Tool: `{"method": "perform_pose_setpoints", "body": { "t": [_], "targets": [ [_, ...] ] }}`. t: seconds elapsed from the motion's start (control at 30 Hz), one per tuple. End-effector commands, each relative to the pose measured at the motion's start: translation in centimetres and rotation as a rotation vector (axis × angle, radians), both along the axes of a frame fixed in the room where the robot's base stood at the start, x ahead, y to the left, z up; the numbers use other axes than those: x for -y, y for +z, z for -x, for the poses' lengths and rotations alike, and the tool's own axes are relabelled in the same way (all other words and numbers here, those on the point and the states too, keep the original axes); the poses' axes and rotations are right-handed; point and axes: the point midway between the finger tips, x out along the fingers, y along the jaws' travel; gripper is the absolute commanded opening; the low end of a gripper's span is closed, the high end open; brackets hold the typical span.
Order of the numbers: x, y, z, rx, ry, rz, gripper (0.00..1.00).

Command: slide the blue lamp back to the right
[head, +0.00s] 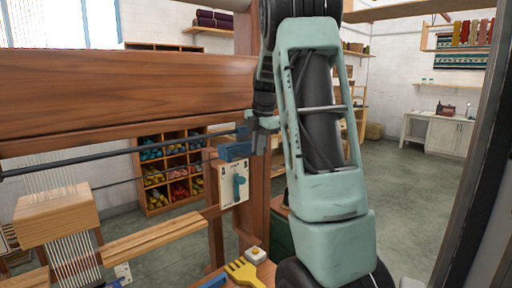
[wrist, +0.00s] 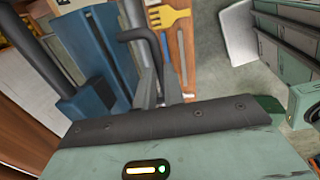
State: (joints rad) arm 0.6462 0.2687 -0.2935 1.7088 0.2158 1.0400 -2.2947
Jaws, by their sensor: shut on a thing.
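The blue lamp (head: 234,151) is a boxy blue body at the right end of a thin dark rail, beside the wooden post. In the wrist view its blue body (wrist: 88,103) fills the left, close to my fingers. My gripper (head: 262,124) is at the lamp's upper right, and it shows in the wrist view (wrist: 158,92). It is shut on the lamp, seemingly at a dark bent handle (wrist: 140,36). The exact contact is partly hidden by my fingers and wrist.
A white panel (head: 228,168) with a blue lever (head: 240,187) is below the lamp. A yellow comb (head: 243,273) lies on the wooden ledge below. A thick wooden beam (head: 120,92) crosses above the rails. A loom block (head: 55,215) with white threads stands at left.

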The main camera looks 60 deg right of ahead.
Motion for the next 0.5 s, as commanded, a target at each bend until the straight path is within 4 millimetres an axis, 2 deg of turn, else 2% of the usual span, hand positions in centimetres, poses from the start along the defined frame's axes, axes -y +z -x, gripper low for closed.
{"method": "perform_pose_setpoints", "body": {
  "t": [0.1, 0.13, 0.2, 0.5],
  "targets": [
    [0.44, 0.09, 0.25, 0.000, -0.008, 0.009, 0.00],
    [0.46, 0.09, 0.25, 0.001, -0.008, 0.010, 0.19],
    [0.43, 0.09, 0.23, 0.001, -0.008, 0.010, 0.33],
    [0.24, 0.20, 0.13, 0.001, -0.005, 0.006, 0.33]
  ]
}}
